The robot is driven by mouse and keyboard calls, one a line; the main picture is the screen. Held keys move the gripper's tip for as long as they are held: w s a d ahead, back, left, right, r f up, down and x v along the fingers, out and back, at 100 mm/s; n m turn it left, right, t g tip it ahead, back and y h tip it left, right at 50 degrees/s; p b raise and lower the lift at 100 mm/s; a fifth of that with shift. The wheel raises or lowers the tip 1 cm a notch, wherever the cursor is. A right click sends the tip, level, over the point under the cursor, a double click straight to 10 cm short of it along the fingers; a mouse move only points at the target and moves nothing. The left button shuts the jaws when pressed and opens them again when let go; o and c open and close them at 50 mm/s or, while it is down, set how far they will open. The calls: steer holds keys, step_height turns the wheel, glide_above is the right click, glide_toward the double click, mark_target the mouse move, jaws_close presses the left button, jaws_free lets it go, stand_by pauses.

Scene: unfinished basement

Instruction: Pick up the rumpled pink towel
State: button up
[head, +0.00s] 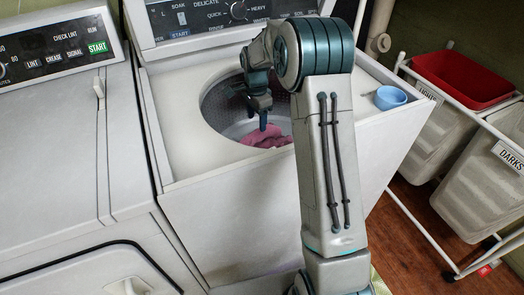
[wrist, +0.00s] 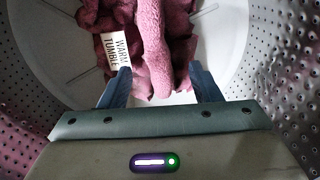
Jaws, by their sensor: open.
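The rumpled pink towel (head: 268,137) lies in the drum of the open top-loading washer (head: 178,120). The arm hides part of it in the head view. In the wrist view the towel (wrist: 152,45) fills the upper middle, with a folded ridge running down between the fingers and a white care tag at its left. My gripper (head: 263,122) reaches down into the drum opening. In the wrist view my gripper (wrist: 165,82) is open, its two blue fingers pointing at the towel, one to each side of the ridge. I cannot tell whether the fingers touch the cloth.
The perforated drum wall (wrist: 285,75) rises close on both sides. A dryer (head: 60,150) stands at left. A hamper cart with a red basket (head: 465,80) stands at right.

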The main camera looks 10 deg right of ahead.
mark_target(258, 130)
steer(key=shift+s+d+f+b, duration=0.1)
steer(key=shift+f+b, duration=0.15)
steer(key=shift+f, duration=1.4)
steer(key=shift+s+d+f+b, duration=0.1)
steer(key=shift+f+b, duration=0.1)
steer(key=shift+f, duration=1.4)
steer(key=shift+f, duration=0.25)
jaws_close()
